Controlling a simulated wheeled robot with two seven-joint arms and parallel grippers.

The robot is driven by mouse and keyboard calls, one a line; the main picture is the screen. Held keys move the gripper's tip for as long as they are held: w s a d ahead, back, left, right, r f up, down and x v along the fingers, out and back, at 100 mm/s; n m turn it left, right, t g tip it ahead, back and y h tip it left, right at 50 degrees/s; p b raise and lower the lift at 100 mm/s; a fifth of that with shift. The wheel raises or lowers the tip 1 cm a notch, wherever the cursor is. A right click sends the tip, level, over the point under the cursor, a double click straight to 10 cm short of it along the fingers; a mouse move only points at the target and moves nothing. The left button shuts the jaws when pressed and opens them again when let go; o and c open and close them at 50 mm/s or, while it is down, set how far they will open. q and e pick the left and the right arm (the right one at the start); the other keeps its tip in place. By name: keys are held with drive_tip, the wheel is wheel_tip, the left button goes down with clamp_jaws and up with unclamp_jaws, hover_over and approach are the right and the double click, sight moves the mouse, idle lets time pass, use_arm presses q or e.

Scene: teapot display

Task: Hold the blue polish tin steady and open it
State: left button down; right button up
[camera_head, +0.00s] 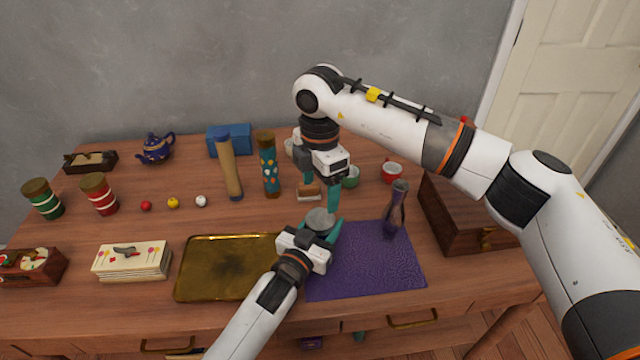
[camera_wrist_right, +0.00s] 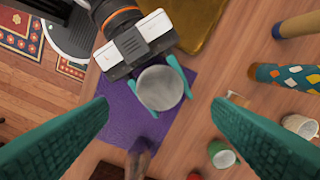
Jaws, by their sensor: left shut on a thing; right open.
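The polish tin (camera_head: 320,221) shows as a round grey lid at the back left corner of the purple mat; its blue side is not visible. My left gripper (camera_head: 321,229) is shut around it, with a teal finger on either side. The tin also shows in the right wrist view (camera_wrist_right: 160,88), between the left gripper's fingers. My right gripper (camera_head: 320,199) is open and empty above the tin, pointing down. In the right wrist view its two fingers (camera_wrist_right: 159,107) are spread wide, with the tin between and beyond them.
A purple mat (camera_head: 370,265) lies under the left gripper, with a purple vase (camera_head: 395,212) near its back right. A brass tray (camera_head: 220,268) is left. Behind stand a tan cylinder (camera_head: 229,170), a patterned cylinder (camera_head: 269,165) and a green cup (camera_head: 350,178). A wooden chest (camera_head: 455,220) stands right.

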sight(319, 219)
drive_tip(key=shift+f, duration=4)
drive_tip(key=shift+c, duration=0.4)
drive_tip(key=c, duration=0.9)
drive_tip(key=n, duration=1.3)
drive_tip(key=shift+r, duration=0.1)
drive_tip(key=n, duration=0.3)
drive_tip(key=shift+n, duration=0.3)
drive_tip(key=o, duration=1.1)
drive_tip(key=shift+c, duration=0.2)
